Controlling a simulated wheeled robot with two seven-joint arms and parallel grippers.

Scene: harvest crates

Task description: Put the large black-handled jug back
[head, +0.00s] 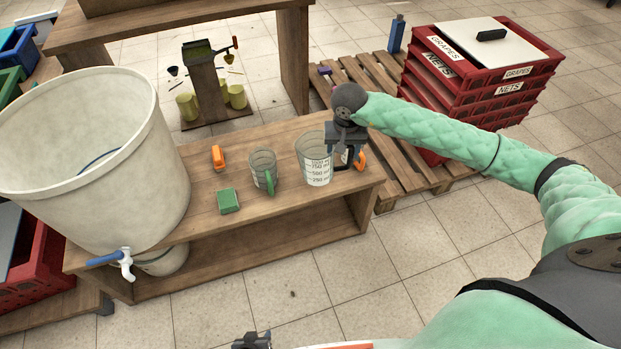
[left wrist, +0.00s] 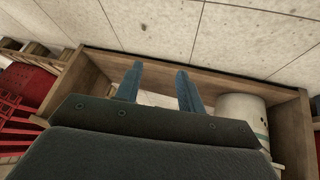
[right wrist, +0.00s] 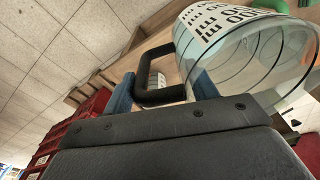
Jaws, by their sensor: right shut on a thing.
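The large clear jug (head: 316,165) with printed volume marks stands at the right end of the wooden bench, seemingly upright. In the right wrist view the jug (right wrist: 240,45) shows its black handle (right wrist: 150,75) between my right fingers. My right gripper (head: 346,150) is shut on that handle; in the head view the wrist partly hides the handle. Whether the jug's base touches the bench top is hard to tell. My left gripper (left wrist: 155,90) is open and empty, its two blue fingers apart; in the head view only a dark part of it (head: 252,341) shows at the bottom edge.
On the bench (head: 285,215) are a smaller green-handled jug (head: 262,170), a green sponge (head: 228,201), an orange item (head: 218,157), and another orange item (head: 361,160) right of the large jug. A big white tub (head: 95,150) stands left. Red crates (head: 480,85) stand behind right.

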